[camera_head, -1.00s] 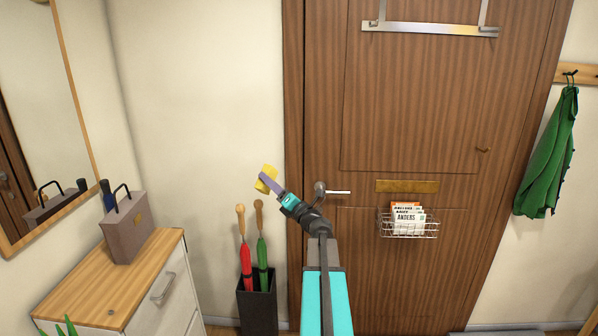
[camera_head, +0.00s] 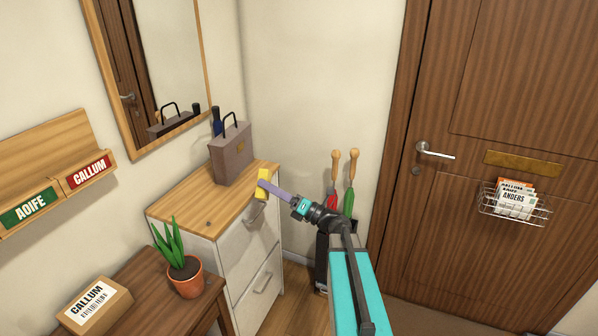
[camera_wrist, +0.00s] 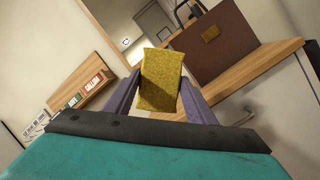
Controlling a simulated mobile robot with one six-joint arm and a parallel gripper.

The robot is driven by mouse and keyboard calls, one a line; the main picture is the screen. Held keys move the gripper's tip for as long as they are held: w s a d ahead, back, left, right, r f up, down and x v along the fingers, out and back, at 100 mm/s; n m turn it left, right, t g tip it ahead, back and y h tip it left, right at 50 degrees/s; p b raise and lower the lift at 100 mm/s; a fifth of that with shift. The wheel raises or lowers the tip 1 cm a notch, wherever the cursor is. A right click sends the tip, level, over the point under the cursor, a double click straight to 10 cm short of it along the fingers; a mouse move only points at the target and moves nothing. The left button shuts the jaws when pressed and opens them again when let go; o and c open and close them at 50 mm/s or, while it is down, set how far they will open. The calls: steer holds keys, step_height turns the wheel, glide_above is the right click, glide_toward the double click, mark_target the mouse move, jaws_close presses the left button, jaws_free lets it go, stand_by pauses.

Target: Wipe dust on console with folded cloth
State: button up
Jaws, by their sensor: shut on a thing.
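My gripper (camera_head: 268,186) is shut on a yellow folded cloth (camera_head: 263,184). In the wrist view the cloth (camera_wrist: 161,79) sits between the two purple fingers. In the head view the gripper and cloth are at the right front edge of a wood-topped white cabinet (camera_head: 207,204), which appears to be the console. I cannot tell whether the cloth touches the top or hangs in front of it. A small dark spot (camera_head: 208,223) shows on the wooden top; I cannot tell if it is dust.
A grey-brown case (camera_head: 232,155) with a black handle stands at the back of the cabinet top, a dark blue item (camera_head: 216,121) behind it. A potted plant (camera_head: 185,278) and a CALLUM parcel (camera_head: 93,303) are on the lower table. Umbrellas (camera_head: 343,185) stand right of the cabinet.

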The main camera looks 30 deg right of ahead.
steer(key=s+a+f+n+g+y, duration=0.2)
steer(key=a, duration=0.6)
steer(key=s+a+f+n+g+y+b, duration=0.1)
steer(key=s+a+f+n+g+y, duration=0.1)
steer(key=a, duration=0.6)
steer(key=shift+s+a+f+g+y, duration=0.25)
steer(key=shift+s+f+g+y, duration=0.3)
steer(key=shift+f+g+y, duration=0.2)
steer(key=shift+r, duration=0.1)
